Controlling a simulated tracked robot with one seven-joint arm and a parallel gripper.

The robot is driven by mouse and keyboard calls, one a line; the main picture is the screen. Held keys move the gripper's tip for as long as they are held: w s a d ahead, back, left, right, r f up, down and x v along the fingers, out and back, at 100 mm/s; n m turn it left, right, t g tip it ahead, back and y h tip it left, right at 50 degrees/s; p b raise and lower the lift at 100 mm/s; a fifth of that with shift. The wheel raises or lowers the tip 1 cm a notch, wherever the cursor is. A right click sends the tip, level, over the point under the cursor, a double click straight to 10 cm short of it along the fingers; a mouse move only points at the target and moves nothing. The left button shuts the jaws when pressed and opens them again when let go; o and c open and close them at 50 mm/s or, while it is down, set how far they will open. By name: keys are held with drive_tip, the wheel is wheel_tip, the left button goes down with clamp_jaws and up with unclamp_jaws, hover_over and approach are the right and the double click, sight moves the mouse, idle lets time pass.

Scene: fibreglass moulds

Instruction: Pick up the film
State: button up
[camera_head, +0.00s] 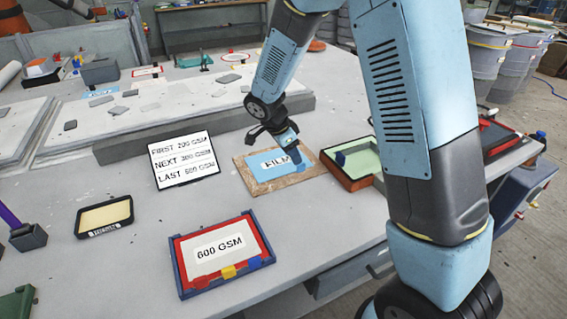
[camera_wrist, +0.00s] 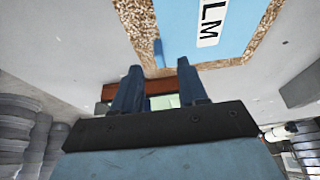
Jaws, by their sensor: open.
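The film is a light blue sheet (camera_head: 262,172) with a white label reading FILM, lying on a speckled brown board (camera_head: 310,170) on the table. In the wrist view the blue film (camera_wrist: 240,25) fills the upper right, with its label partly cut off and the board (camera_wrist: 143,22) around its edge. My gripper (camera_head: 296,168) is over the right part of the board, next to the label. In the wrist view my gripper (camera_wrist: 158,75) shows two parted fingers with nothing between them, pointing at the board's edge. A small blue piece (camera_wrist: 160,52) stands at the film's edge near the fingertips.
A red-rimmed green tray (camera_head: 362,162) stands right of the board. A sign (camera_head: 184,160) listing FIRST, NEXT, LAST stands left. A 600 GSM frame (camera_head: 222,250) and a small black tray (camera_head: 104,215) lie in front. A grey raised slab (camera_head: 205,130) runs behind.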

drive_tip(key=x, duration=0.5)
drive_tip(key=shift+w+d, duration=0.1)
clamp_jaws()
idle(0.3)
